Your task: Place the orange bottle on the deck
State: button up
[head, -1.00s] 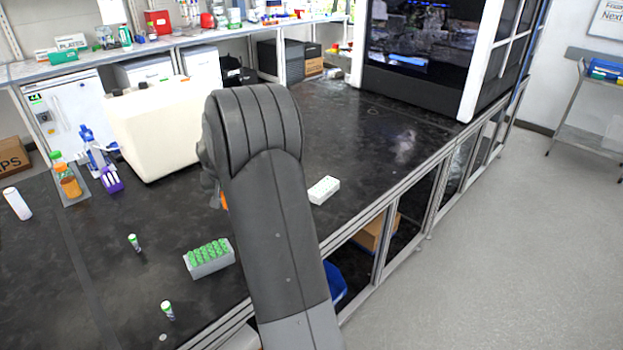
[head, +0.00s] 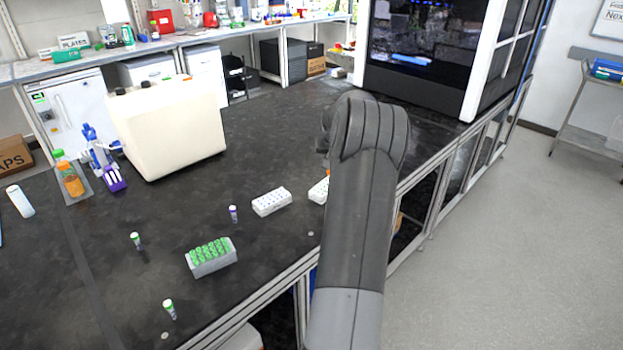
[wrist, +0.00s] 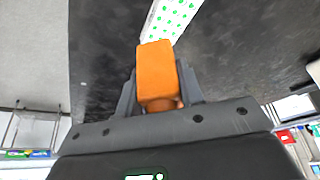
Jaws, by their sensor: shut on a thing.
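In the wrist view my gripper (wrist: 158,92) is shut on an orange bottle (wrist: 156,68), with one dark finger on each side of it. The bottle is held out over the dark bench top (wrist: 105,50). In the head view my arm hides the gripper and most of the held bottle; a small speck of orange shows at the arm's left edge. I cannot tell which surface is the deck. A large machine with a dark glass front (head: 415,40) stands at the back right of the bench.
A white rack with green dots (wrist: 168,18) lies beyond the bottle. Another white rack (head: 271,202), a purple-capped tube (head: 233,213) and a green-capped tube rack (head: 211,257) stand on the bench. A cream box (head: 165,130) and orange-filled bottles (head: 70,181) are left. Bench before the machine is clear.

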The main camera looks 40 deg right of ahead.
jog(key=w+a+f, duration=0.1)
jog(key=w+f, duration=0.1)
jog(key=w, duration=0.1)
jog(key=w+a+f, duration=0.1)
jog(key=w+f, duration=0.1)
jog(key=w, duration=0.2)
jog(key=w+a+f, duration=0.2)
jog(key=w, duration=0.1)
jog(key=shift+w+f, duration=0.3)
jog(key=shift+f, duration=2.1)
jog(key=shift+f, duration=0.1)
jog(key=o, duration=1)
jog(key=shift+o, duration=0.2)
